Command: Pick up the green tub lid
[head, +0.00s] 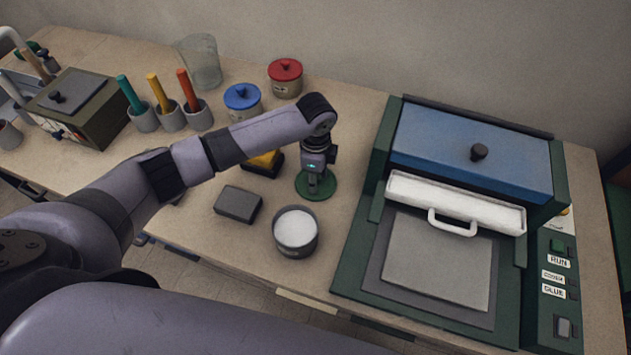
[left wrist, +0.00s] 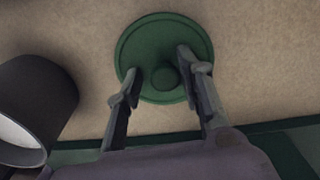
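The green tub lid (head: 325,188) lies flat on the table, to the right of a small yellow-and-black block. In the left wrist view the lid (left wrist: 139,42) is a round disc with a round knob (left wrist: 164,77) at its middle. My left gripper (head: 314,188) is right over the lid, pointing down. In the left wrist view its two fingers (left wrist: 160,68) are spread, one on each side of the knob, with gaps showing. I cannot tell how far above the table the fingertips are. My right gripper is not in view.
An open grey tub (head: 296,245) with white contents stands in front of the lid; its dark side shows in the left wrist view (left wrist: 45,85). A dark block (head: 238,204) lies to the left. A green press machine (head: 362,235) stands to the right. Blue-lidded (head: 243,103) and red-lidded (head: 285,82) tubs stand behind.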

